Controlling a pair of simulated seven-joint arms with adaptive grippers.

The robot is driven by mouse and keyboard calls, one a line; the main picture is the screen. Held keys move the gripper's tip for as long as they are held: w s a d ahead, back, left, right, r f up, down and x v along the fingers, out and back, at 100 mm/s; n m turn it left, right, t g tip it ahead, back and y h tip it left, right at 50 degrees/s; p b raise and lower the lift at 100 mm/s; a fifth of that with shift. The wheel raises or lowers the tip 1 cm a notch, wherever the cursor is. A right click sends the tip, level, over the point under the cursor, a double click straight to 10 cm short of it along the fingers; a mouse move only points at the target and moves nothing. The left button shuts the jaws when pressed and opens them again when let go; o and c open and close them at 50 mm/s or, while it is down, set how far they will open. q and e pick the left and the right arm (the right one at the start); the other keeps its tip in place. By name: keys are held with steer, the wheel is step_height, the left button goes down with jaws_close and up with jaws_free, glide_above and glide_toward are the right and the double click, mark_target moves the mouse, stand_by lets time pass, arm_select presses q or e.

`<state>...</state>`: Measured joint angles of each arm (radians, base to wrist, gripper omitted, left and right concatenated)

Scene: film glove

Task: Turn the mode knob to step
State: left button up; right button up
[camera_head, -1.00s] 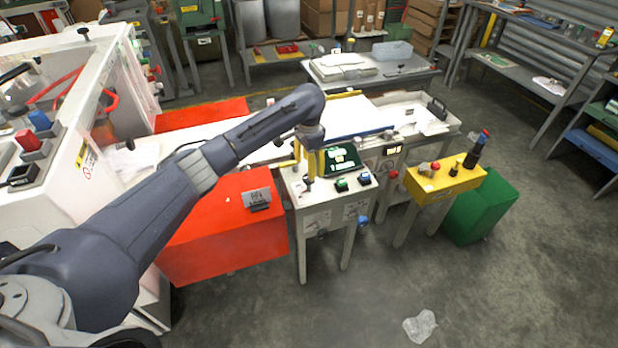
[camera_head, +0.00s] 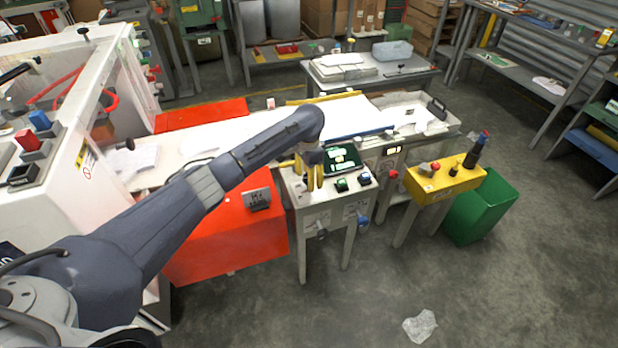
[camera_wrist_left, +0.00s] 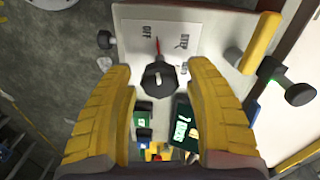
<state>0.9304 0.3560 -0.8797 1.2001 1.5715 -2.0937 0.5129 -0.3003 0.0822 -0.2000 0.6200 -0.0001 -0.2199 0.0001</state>
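The mode knob (camera_wrist_left: 160,80) is black with a pale mark on top and sits on a white plate (camera_wrist_left: 128,35) marked OFF and STEP. A red pointer rises from the knob close to OFF, with STEP to its right. My left gripper (camera_wrist_left: 159,68) has yellow fingers spread apart, one on each side of the knob, with gaps visible. In the head view, my left gripper (camera_head: 313,186) points down over the white control stand (camera_head: 318,206) and hides the knob. My right gripper is not in view.
Beside the knob are a green screen (camera_head: 343,158) and green and dark buttons (camera_head: 341,185). A yellow button box (camera_head: 444,182) stands to the right. A red cabinet (camera_head: 225,245) is left of the stand. The floor in front is clear except for clear plastic (camera_head: 420,326).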

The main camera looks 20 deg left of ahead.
arm_select(q)
jaws_close()
steer(key=shift+m, duration=0.3)
steer(key=m, duration=0.5)
steer(key=shift+m, duration=0.3)
steer(key=m, duration=0.5)
steer(key=shift+m, duration=0.4)
steer(key=shift+o, duration=0.9)
jaws_free()
step_height(320, 180, up, 12)
